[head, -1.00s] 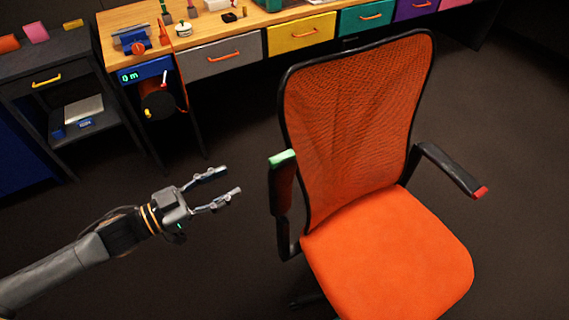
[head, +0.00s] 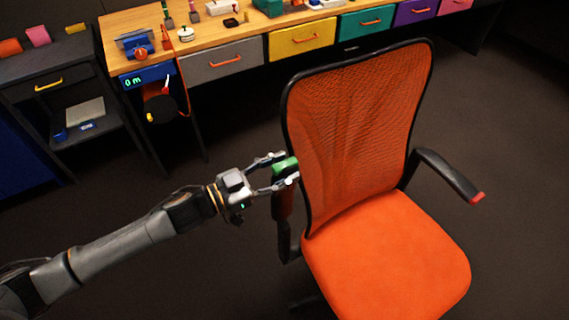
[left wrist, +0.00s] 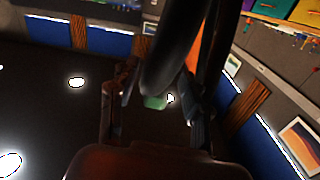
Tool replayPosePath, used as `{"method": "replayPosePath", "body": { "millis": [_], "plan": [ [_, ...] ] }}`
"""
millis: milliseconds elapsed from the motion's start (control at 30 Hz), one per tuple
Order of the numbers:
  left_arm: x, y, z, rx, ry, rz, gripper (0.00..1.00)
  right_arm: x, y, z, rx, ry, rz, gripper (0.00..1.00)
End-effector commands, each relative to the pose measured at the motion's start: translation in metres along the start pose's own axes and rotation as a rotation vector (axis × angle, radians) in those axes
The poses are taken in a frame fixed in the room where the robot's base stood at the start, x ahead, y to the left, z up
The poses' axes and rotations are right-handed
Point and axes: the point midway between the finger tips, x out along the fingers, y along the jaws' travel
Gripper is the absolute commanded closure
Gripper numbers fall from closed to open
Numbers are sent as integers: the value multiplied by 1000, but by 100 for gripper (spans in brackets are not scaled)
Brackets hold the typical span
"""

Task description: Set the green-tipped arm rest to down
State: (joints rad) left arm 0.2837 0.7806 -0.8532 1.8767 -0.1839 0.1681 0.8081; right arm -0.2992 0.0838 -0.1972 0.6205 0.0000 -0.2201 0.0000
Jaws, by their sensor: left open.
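The orange office chair (head: 385,240) has two black arm rests. The green-tipped arm rest (head: 285,165) is on the chair's left side and stands upright, its green tip at the top. The red-tipped arm rest (head: 450,175) on the right lies lowered, pointing forward. My left gripper (head: 283,168) is open, with its fingers on either side of the green tip; I cannot tell whether they touch it. In the left wrist view the green tip (left wrist: 155,102) shows between the two fingers, partly hidden by a dark blurred shape. My right gripper is not in view.
A wooden desk (head: 210,32) with coloured drawers (head: 302,38) runs along the back. A dark side cabinet (head: 45,85) stands at the left. The mesh backrest (head: 355,125) is close to the right of my left gripper. The floor (head: 170,275) in front of the chair's left side is clear.

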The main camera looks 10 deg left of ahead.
Motion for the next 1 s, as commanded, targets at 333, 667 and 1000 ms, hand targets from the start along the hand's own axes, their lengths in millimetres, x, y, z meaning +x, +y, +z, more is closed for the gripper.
{"method": "replayPosePath", "body": {
  "millis": [333,667,1000],
  "plan": [
    [10,0,0,0,-1,0,52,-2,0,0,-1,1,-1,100],
    [10,0,0,0,-1,0,100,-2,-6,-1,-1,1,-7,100],
    [10,4,0,10,-1,0,100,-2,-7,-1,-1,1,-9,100]
  ]
}}
